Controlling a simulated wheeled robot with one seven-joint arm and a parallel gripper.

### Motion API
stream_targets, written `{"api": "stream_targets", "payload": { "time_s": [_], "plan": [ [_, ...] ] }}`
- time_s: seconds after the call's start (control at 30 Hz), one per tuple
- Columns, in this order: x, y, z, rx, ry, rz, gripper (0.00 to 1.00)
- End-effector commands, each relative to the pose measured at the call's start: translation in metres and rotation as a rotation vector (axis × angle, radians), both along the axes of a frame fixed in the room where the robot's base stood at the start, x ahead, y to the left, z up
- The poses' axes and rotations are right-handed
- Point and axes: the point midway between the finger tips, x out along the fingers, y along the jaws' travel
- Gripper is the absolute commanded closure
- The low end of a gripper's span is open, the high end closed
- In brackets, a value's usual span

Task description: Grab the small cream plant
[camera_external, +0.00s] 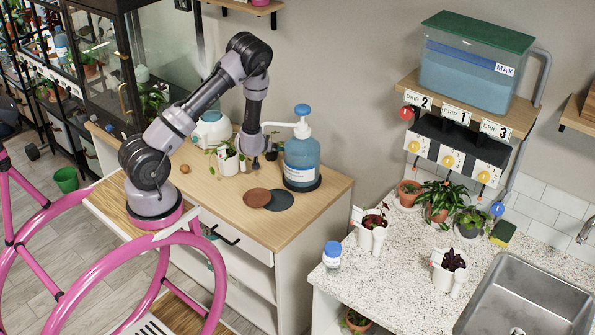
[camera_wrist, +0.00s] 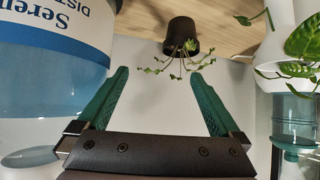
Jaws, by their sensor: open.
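A small cream-white pot with a green leafy plant (camera_external: 228,163) stands on the wooden cabinet top, just left of my gripper (camera_external: 249,148). My gripper points down over the cabinet, and it is open and empty. In the wrist view its two green fingers (camera_wrist: 160,74) are spread apart. A dark pot with a trailing plant (camera_wrist: 182,37) shows beyond the gap, apart from the fingers. Green leaves beside a pale container (camera_wrist: 272,78) show at the right edge; I cannot tell whether this is the same cream pot.
A blue pump bottle (camera_external: 302,160) stands right of my gripper and fills the left of the wrist view (camera_wrist: 50,70). Brown (camera_external: 257,198) and dark (camera_external: 281,201) discs lie in front. A white rounded container (camera_external: 212,131) stands behind. Other white-potted plants (camera_external: 372,238) stand on the speckled counter.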

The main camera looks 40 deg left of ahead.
Motion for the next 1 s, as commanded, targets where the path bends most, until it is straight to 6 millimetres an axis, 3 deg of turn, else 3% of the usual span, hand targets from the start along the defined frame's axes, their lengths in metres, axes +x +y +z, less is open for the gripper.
{"api": "stream_targets", "payload": {
  "time_s": [0.03,0.2,0.43,0.7,1.0],
  "plan": [
    [-0.001,0.004,-0.013,0.010,-0.031,0.017,0.00],
    [-0.006,0.018,-0.040,0.045,-0.157,0.075,0.00],
    [-0.010,0.029,-0.051,0.070,-0.238,0.119,0.00],
    [0.023,0.045,-0.067,0.071,-0.243,0.122,0.00],
    [0.046,0.055,-0.077,0.071,-0.243,0.123,0.00]
  ]
}}
